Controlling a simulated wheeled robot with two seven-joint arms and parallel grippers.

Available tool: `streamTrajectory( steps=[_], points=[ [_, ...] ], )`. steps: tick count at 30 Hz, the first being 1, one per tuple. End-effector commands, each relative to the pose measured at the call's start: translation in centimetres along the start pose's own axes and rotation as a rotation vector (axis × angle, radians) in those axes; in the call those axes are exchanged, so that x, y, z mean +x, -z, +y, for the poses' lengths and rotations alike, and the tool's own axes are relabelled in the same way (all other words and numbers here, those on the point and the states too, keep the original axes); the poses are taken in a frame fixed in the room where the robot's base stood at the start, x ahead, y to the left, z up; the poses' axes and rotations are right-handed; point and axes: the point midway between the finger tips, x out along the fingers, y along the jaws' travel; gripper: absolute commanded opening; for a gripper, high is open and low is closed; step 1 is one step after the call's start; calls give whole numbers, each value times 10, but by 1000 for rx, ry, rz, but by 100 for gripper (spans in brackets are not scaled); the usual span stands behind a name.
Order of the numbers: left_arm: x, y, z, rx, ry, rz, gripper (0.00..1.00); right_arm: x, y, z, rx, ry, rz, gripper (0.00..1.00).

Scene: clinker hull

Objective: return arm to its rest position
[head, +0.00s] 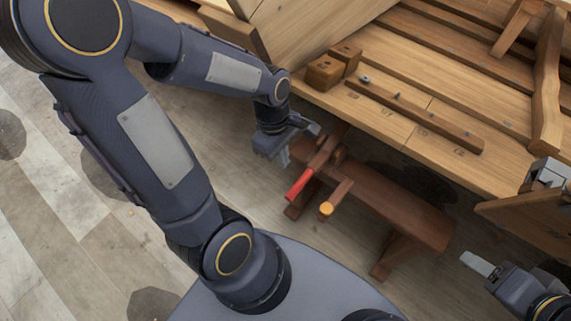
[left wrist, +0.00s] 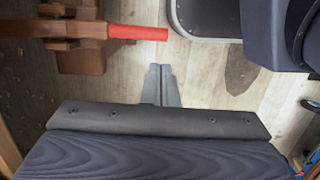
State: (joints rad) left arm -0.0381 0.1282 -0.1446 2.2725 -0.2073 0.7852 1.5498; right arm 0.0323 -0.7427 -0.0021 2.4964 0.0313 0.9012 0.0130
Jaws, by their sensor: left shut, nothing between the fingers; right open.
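My left arm reaches across the head view from the upper left. Its gripper (head: 284,157) hangs beside the near end of a low brown wooden bench (head: 400,208). In the left wrist view the two grey fingers (left wrist: 161,72) lie together, with nothing between them. A red handle (head: 299,185) on the bench is close to this gripper in the head view; in the left wrist view the handle (left wrist: 138,33) is apart from the fingertips. My right gripper (head: 482,268) is at the lower right, open, with part of it cut off by the picture's edge.
Wooden hull planks (head: 440,83) fill the upper right. A wooden strip with pegs (head: 415,112) and small wooden blocks (head: 325,72) lie on them. A peg with a yellow end (head: 327,208) sticks out near the red handle. Plank floor (head: 75,235) is clear at the left.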

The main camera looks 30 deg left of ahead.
Motion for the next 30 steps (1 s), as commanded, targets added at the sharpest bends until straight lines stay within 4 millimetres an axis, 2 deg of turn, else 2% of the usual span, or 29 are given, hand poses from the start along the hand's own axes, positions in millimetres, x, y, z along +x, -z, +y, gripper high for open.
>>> streamTrajectory(
  steps=[1, 4, 23, 26, 30],
  points=[
    [-7, 0, 0, 0, -2, 0, 0, -3, 1, -1, 0, 0, 0, 55],
    [-12, 0, 0, 1, -2, 0, 0, -4, 2, -2, 0, 0, 0, 55],
    [-14, -1, 0, 10, -5, -2, 0, -4, 2, -2, 0, 0, 0, 55],
    [-24, -3, -3, 84, -41, -11, 0, -4, 2, -2, 0, 0, 0, 55],
    [-54, -12, -16, 360, -170, -19, 0, -4, 2, -2, 0, 0, 0, 55]
  ],
)
